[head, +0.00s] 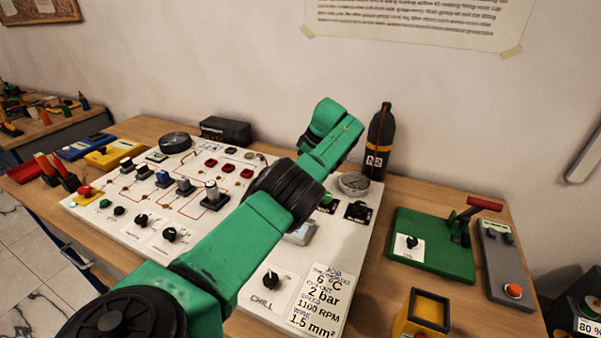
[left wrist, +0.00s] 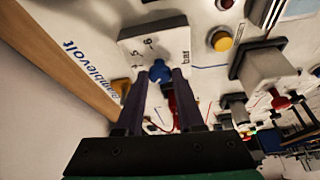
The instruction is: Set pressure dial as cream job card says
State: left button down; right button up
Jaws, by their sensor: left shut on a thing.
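The cream job card (head: 318,300) lies at the panel's front right in the head view and reads 6 °C, 2 bar, 1100 RPM and 1.5 mm². In the left wrist view the pressure dial is a blue knob (left wrist: 160,69) on a pale plate (left wrist: 172,38) marked "bar", with small digits beside it. Its setting cannot be read. My left gripper (left wrist: 159,76) is shut on this knob, one dark finger on each side. In the head view my green left arm crosses the panel and hides the fingers and the dial. My right gripper is out of view.
The white panel (head: 135,232) carries several knobs and switches, including the CHILL knob (head: 271,279). A black bottle (head: 379,142) stands behind it. To the right are a green board (head: 425,262) with a red-handled lever and a yellow box (head: 424,313).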

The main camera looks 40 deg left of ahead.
pick_arm(q)
jog(key=c, duration=0.5)
grip_release()
jog(key=shift+w+d+r, duration=0.15)
jog(key=shift+d+r, duration=0.05)
jog(key=shift+r, duration=0.1)
jog(key=p+v, duration=0.5)
jog(key=v, duration=0.9)
jog(key=shift+f, duration=0.1)
